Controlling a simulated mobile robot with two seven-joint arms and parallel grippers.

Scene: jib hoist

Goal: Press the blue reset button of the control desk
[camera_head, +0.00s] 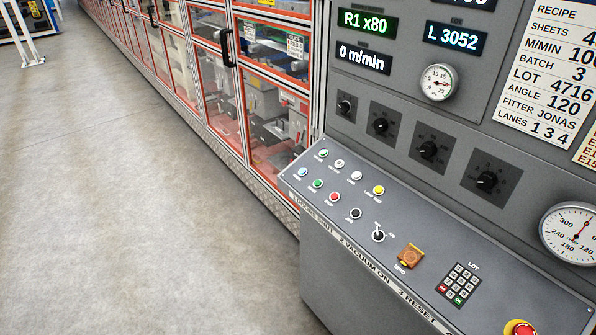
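The control desk (420,245) is a grey sloped console at the right, with two rows of small round buttons near its left end. A pale blue button (303,172) sits at the left end of the front row. Another button of blue-green tint (323,153) sits at the left end of the back row. The labels beside them are too small to read, so I cannot tell which is the reset. Neither of my grippers is in view, and nothing touches the buttons.
Near these are a green button (318,183), a red button (335,196), a yellow button (378,189), a toggle switch (378,235), an orange cover (410,255), a keypad (459,285) and a red emergency stop (521,328). Open floor (130,200) lies left.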

